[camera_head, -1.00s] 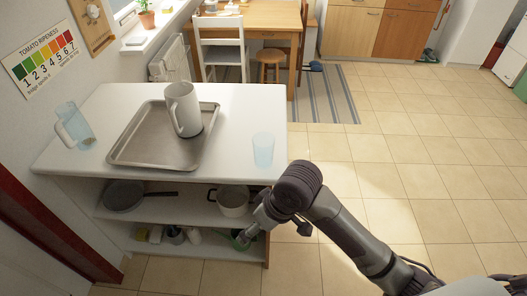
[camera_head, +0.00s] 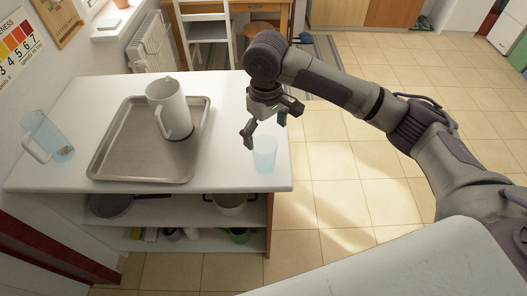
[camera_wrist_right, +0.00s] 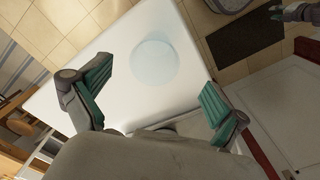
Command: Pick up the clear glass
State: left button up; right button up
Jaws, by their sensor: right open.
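The clear glass (camera_head: 264,156), faintly blue, stands upright near the right edge of the white counter top (camera_head: 230,165). My right gripper (camera_head: 265,130) is open just above the glass, fingers pointing down. In the right wrist view, the glass (camera_wrist_right: 157,62) shows as a pale circle between and beyond the spread green finger pads of my right gripper (camera_wrist_right: 155,95). Nothing is between the pads. Part of what looks like my left gripper (camera_wrist_right: 295,12) shows at the top right of that view; its jaws cannot be made out.
A metal tray (camera_head: 115,160) lies on the counter with a white jug (camera_head: 170,108) standing on it. A clear pitcher (camera_head: 48,138) is at the counter's left. Pots sit on the shelves below. The counter around the glass is clear.

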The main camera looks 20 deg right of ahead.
aim_at(265, 153)
pick_arm(q)
jog(key=s, duration=0.4)
pick_arm(e)
notch_tip(265, 153, down, 3)
jog(key=shift+f, duration=0.1)
jog(key=f, duration=0.1)
jog(key=w+f+p, duration=0.1)
jog(key=f, duration=0.1)
jog(key=shift+f, duration=0.1)
notch_tip(265, 153, down, 4)
jog(key=shift+r+p, duration=0.25)
jog(key=shift+p, duration=0.4)
jog(key=c, duration=1.3)
pick_arm(q)
jog(key=w+r, duration=0.2)
jog(key=w, duration=0.1)
jog(key=shift+w+r, duration=0.25)
jog(key=shift+w, duration=0.05)
pick_arm(e)
jog(key=shift+c, duration=0.6)
jog(key=shift+r, duration=0.1)
